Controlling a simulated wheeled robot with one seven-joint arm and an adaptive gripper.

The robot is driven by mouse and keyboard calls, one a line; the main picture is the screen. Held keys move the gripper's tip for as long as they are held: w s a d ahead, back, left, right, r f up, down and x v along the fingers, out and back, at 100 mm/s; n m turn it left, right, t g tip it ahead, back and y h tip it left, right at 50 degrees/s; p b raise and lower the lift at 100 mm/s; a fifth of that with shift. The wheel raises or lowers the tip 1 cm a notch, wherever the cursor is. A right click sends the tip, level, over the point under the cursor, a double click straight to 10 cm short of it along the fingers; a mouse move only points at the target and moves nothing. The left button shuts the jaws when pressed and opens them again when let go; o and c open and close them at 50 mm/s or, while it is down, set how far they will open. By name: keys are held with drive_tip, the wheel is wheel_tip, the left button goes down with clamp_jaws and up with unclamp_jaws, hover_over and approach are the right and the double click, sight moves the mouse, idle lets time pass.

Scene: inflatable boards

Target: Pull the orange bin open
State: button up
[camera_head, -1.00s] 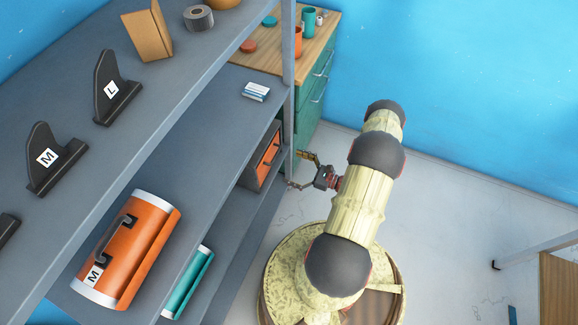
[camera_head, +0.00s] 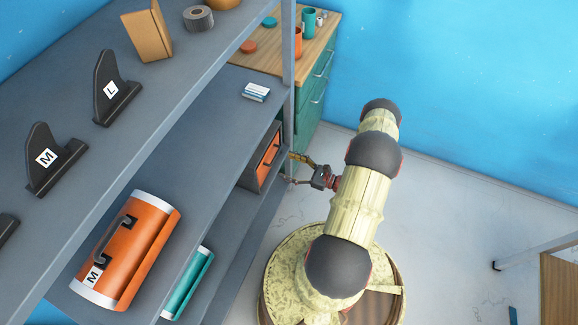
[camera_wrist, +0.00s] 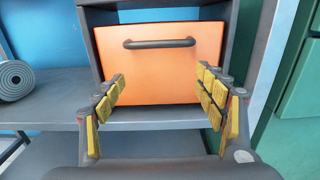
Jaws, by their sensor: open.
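The orange bin (camera_wrist: 160,75) has a flat orange front with a dark horizontal bar handle (camera_wrist: 159,43) near its top edge. It sits shut in a grey housing on a lower shelf. In the head view the orange bin (camera_head: 268,148) shows at a slant in the shelf's end. My gripper (camera_wrist: 161,88) is open, its yellow-padded fingers spread to either side of the bin's lower front, with nothing between them. In the head view my gripper (camera_head: 294,168) is just right of the bin front. The handle lies beyond the fingertips; I see no contact.
A grey shelf upright (camera_head: 288,75) stands close to the gripper. A green drawer cabinet (camera_head: 312,105) is behind it. A rolled grey mat (camera_wrist: 14,80) lies left of the bin. An orange roll (camera_head: 130,250) lies on the shelf.

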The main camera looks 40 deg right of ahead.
drive_tip(key=c, duration=1.7)
clamp_jaws()
drive_tip(key=shift+o, duration=0.4)
unclamp_jaws()
drive_tip(key=o, duration=2.5)
drive_tip(key=shift+c, duration=0.2)
drive_tip(key=v, duration=1.2)
